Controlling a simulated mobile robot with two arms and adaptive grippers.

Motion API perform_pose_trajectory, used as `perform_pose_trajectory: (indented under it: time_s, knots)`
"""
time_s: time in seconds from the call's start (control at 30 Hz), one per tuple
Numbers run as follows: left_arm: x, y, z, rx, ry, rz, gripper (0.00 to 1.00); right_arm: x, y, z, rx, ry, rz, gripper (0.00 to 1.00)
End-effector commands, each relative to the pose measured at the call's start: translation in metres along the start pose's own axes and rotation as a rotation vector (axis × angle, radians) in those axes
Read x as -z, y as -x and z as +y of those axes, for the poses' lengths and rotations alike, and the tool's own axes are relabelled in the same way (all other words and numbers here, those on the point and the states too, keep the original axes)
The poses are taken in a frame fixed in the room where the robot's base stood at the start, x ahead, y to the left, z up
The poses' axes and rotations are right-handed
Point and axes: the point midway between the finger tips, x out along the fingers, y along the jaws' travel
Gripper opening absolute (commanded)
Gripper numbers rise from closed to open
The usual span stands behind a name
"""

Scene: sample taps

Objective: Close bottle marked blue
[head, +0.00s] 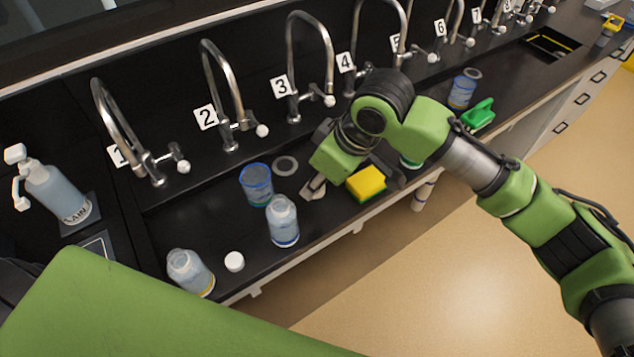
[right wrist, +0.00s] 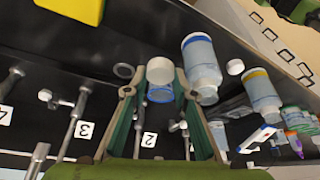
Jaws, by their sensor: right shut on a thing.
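The bottle with a blue label (head: 283,222) stands upright on the black counter, with no cap on its mouth. It also shows in the right wrist view (right wrist: 201,62). My right gripper (head: 314,187) is just right of this bottle. In the right wrist view my right gripper (right wrist: 159,88) is shut on a white cap (right wrist: 160,70), held between its fingertips, apart from the bottle. The cap cannot be made out clearly in the head view. A second bottle with a yellow label (head: 191,272) stands at left, with a loose white cap (head: 234,261) beside it. My left gripper is out of view.
A blue beaker (head: 256,185) stands just behind the blue-labelled bottle, near a grey ring (head: 285,166). A yellow sponge (head: 367,183) lies right of my right gripper. Numbered taps line the back. The counter's front edge is close.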

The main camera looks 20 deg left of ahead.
Motion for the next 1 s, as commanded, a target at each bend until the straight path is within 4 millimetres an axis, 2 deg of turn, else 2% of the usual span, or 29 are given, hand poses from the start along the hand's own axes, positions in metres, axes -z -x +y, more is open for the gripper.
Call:
perform_pose_trajectory:
  time_s: [0.17, 0.27, 0.33, 0.47, 0.63, 0.8, 0.9, 1.0]
  knots:
    - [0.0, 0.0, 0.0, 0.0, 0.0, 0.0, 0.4, -0.004, 0.001, 0.003, -0.006, -0.012, 0.0, 0.18]
    - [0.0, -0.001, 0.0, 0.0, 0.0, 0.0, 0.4, -0.017, 0.007, 0.013, -0.03, -0.064, -0.001, 0.18]
    - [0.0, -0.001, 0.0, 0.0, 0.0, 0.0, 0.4, -0.034, 0.016, 0.025, -0.061, -0.133, -0.002, 0.18]
    - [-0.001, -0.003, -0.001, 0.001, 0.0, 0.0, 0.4, -0.08, 0.041, 0.051, -0.142, -0.324, -0.001, 0.18]
    - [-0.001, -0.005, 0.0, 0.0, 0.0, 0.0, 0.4, -0.149, 0.082, 0.078, -0.267, -0.62, -0.001, 0.18]
    - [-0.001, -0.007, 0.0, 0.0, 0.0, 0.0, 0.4, -0.212, 0.123, 0.088, -0.384, -0.907, 0.0, 0.18]
    - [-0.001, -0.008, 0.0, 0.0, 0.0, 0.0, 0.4, -0.24, 0.141, 0.088, -0.438, -1.041, 0.001, 0.18]
    - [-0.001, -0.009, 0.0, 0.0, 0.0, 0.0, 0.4, -0.26, 0.154, 0.086, -0.474, -1.134, 0.001, 0.18]
